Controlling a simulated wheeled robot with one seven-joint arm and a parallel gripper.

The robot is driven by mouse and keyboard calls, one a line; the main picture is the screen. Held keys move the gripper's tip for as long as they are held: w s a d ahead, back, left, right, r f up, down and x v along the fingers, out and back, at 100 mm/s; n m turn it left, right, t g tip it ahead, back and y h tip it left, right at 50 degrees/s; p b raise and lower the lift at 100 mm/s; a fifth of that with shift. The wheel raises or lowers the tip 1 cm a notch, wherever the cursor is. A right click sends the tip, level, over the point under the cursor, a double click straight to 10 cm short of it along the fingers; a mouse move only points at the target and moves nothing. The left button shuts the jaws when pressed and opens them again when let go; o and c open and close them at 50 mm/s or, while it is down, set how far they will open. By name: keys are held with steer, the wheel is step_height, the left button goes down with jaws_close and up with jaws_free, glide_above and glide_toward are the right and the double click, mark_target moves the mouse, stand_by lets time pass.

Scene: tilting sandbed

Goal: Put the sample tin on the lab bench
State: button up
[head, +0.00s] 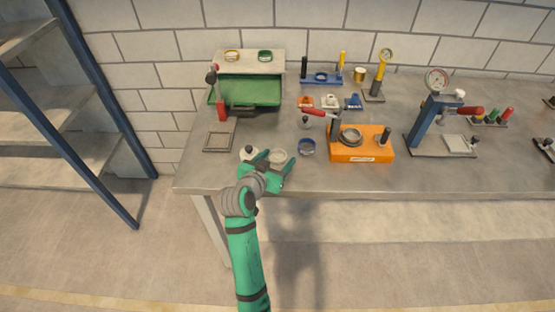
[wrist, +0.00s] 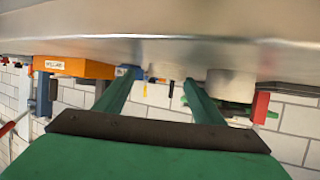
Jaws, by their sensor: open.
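A pale grey round thing (head: 277,156), which looks like the sample tin, is at the front left of the lab bench (head: 215,177). In the wrist view, which is upside down, both fingers (wrist: 150,92) are apart. A pale cylinder (wrist: 230,82) is just outside one finger.
A square frame (head: 219,136) and a red-handled post (head: 221,108) are to the left. A green tray (head: 246,92) is behind. Shelves (head: 70,110) stand at far left.

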steer(key=v, duration=1.1)
steer(key=shift+s+r, duration=0.2)
steer(key=shift+s, duration=0.1)
steer(key=shift+a, duration=0.15)
